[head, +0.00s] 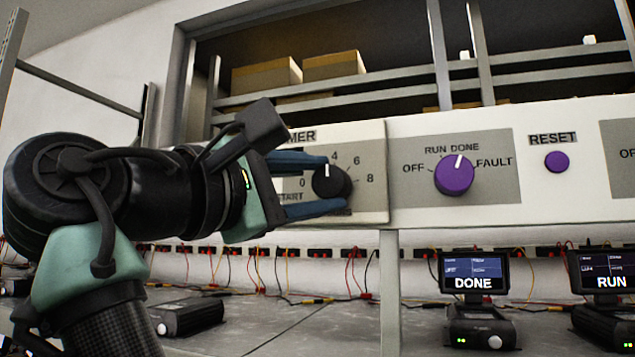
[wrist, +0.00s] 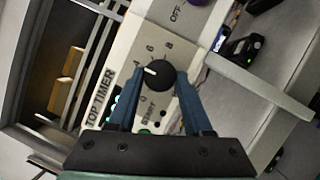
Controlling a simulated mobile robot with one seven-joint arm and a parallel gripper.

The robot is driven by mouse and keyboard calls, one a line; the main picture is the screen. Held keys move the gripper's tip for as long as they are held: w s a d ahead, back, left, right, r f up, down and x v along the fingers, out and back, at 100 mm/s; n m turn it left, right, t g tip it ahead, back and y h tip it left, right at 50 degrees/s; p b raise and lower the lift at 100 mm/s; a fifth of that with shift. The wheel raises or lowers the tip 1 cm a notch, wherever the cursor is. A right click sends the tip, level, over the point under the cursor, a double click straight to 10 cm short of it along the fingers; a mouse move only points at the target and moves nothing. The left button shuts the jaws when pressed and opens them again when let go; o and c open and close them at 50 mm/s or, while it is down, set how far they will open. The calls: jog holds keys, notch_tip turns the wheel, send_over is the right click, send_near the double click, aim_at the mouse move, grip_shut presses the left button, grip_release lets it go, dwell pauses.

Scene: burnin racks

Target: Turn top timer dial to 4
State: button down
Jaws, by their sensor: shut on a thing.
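The top timer dial (head: 333,184) is a round black knob with a white pointer line, on a pale panel labelled TIMER. My gripper (head: 335,183) has its blue fingers above and below the dial, shut on it. The pointer aims nearly straight up, close to the 4 mark and slightly on its lower-number side. The 0, 4, 6 and 8 marks show; the upper finger covers the 2 area. The wrist view also shows the dial (wrist: 158,76) between the fingertips, its pointer towards the left. The panel reads TOP TIMER there.
Right of the timer panel are a purple RUN/DONE/FAULT knob (head: 454,174) and a purple RESET button (head: 557,161). Below, a bench holds small devices, one with a DONE screen (head: 473,272), and cables. Boxes (head: 267,76) sit on the shelf above.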

dwell(0.3)
jog(key=shift+c, duration=1.6)
grip_release()
jog(key=shift+s, duration=0.1)
jog(key=b+v, duration=0.6)
jog(key=v, duration=0.7)
